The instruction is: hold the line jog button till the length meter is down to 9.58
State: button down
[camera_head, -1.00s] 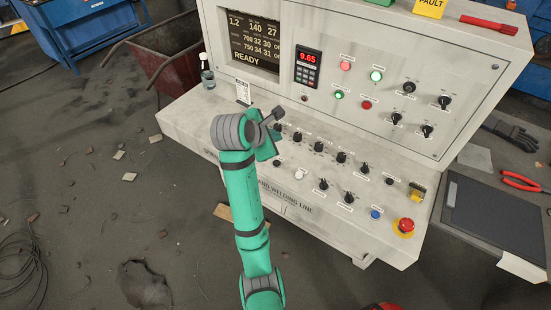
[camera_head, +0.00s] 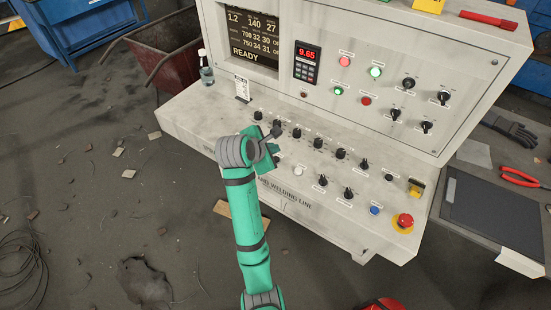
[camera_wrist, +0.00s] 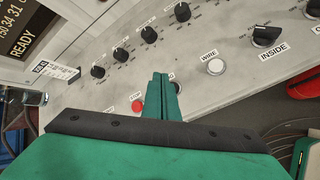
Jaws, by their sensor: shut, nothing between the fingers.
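The length meter (camera_head: 306,53) on the upright panel shows 9.65 in red digits. My gripper (camera_wrist: 160,80) is shut and empty, its green fingertips just over the lower sloping panel. In the wrist view a dark button (camera_wrist: 178,87) sits right at the fingertips, mostly hidden by them; its label is hidden, so I cannot tell if it is the line jog button. I cannot tell whether the fingertips touch it. In the head view my gripper (camera_head: 269,162) is at the left part of the sloping panel, left of the white WIRE button (camera_head: 298,173).
A red STOP button (camera_wrist: 138,105) lies just left of the fingers, and the WIRE button (camera_wrist: 216,66) to the right. A row of black knobs (camera_head: 319,143) runs behind. A red emergency button (camera_head: 404,220) is at the panel's right end. The screen (camera_head: 250,35) reads READY.

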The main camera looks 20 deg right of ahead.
aim_at(276, 159)
jog(key=shift+f, duration=0.85)
jog(key=shift+d, duration=0.1)
dwell(1.4)
jog(key=shift+f, duration=0.45)
jog(key=shift+f, duration=0.35)
dwell(4.8)
